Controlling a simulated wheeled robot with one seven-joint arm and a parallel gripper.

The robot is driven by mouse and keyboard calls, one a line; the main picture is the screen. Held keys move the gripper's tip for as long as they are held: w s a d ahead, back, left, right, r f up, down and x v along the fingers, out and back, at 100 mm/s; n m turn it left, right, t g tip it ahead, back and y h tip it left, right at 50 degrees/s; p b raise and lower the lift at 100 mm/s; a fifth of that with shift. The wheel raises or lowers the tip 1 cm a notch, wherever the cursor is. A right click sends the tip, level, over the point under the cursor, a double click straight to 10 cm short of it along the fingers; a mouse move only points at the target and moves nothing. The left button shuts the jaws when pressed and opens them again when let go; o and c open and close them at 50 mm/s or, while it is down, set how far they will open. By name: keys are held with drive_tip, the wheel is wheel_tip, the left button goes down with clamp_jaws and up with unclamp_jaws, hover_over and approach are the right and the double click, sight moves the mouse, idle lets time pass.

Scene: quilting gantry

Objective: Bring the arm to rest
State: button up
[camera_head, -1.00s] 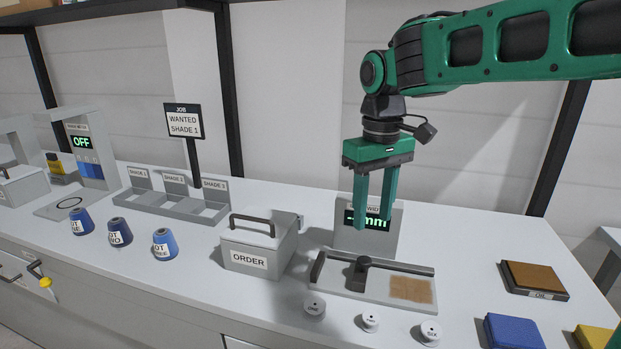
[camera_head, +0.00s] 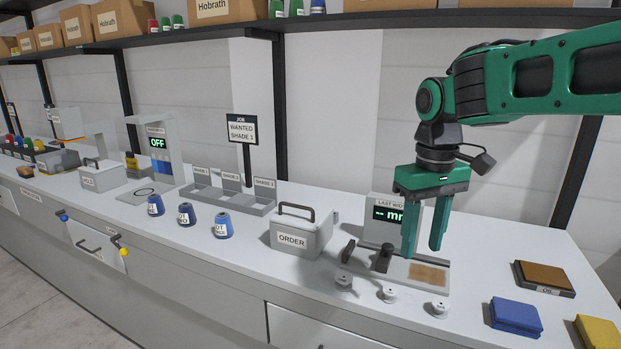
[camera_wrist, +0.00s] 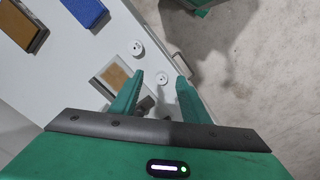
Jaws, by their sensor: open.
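My green gripper (camera_head: 424,250) hangs from the arm with its fingers pointing down, in front of the display reading "LAST WI…" (camera_head: 384,212) in the head view. Its two fingers are apart with nothing between them. In the wrist view the open gripper (camera_wrist: 160,85) shows over the bench edge, with a tan patch (camera_wrist: 113,76) and white discs beyond the fingers. The measuring fixture (camera_head: 397,268) with a dark post and tan patch lies below the gripper in the head view; the fingers hide part of it.
The ORDER box (camera_head: 292,240) stands left of the gripper. Several thread cones (camera_head: 222,226) stand further left. White discs (camera_head: 389,295) line the front edge. A blue block (camera_head: 515,316), yellow block (camera_head: 598,332) and brown-topped OIL pad (camera_head: 545,277) lie right. Open air surrounds the gripper.

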drive_tip(key=s+d+f+m, duration=0.2)
drive_tip(key=s+d, duration=0.2)
drive_tip(key=d, duration=0.2)
drive_tip(key=s+d+f+m, duration=0.3)
drive_tip(key=s+d, duration=0.1)
drive_tip(key=d, duration=0.2)
drive_tip(key=s+d+f+m, duration=0.2)
drive_tip(key=s+d+f, duration=0.1)
drive_tip(key=s, duration=0.4)
drive_tip(key=s+d+f+m, duration=0.3)
drive_tip(key=s+d+f, duration=0.1)
drive_tip(key=s, duration=0.3)
drive_tip(key=shift+d+f, duration=0.15)
drive_tip(key=shift+d, duration=0.35)
drive_tip(key=shift+s, duration=0.1)
drive_tip(key=shift+w+f, duration=0.2)
drive_tip(key=shift+w, duration=0.45)
